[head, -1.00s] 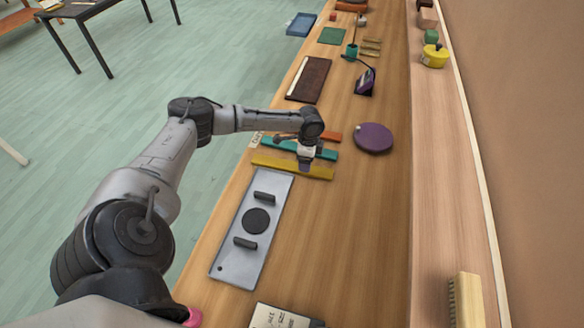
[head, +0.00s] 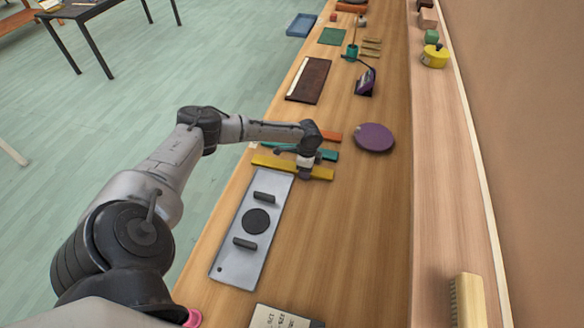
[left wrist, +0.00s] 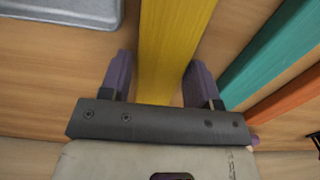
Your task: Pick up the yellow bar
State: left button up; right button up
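The yellow bar (head: 272,163) lies flat on the wooden bench, just beyond the grey metal plate. My left gripper (head: 304,172) is at the right part of the bar, pointing down. In the left wrist view the yellow bar (left wrist: 168,50) runs between the two purple fingers of my left gripper (left wrist: 160,82). The fingers are open, one on each side of the bar, with a small gap showing at each side. How far the fingertips are above the bench is hard to tell. My right gripper is not in view.
A teal bar (head: 328,155) and an orange bar (head: 331,137) lie beside the yellow one. The grey plate (head: 233,247) with black parts is on the near side. A purple disc (head: 374,137) lies to the right. Bare bench (head: 355,220) is free at the lower right.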

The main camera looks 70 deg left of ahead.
pick_arm(q)
jog(key=c, duration=0.7)
jog(key=shift+r, duration=0.1)
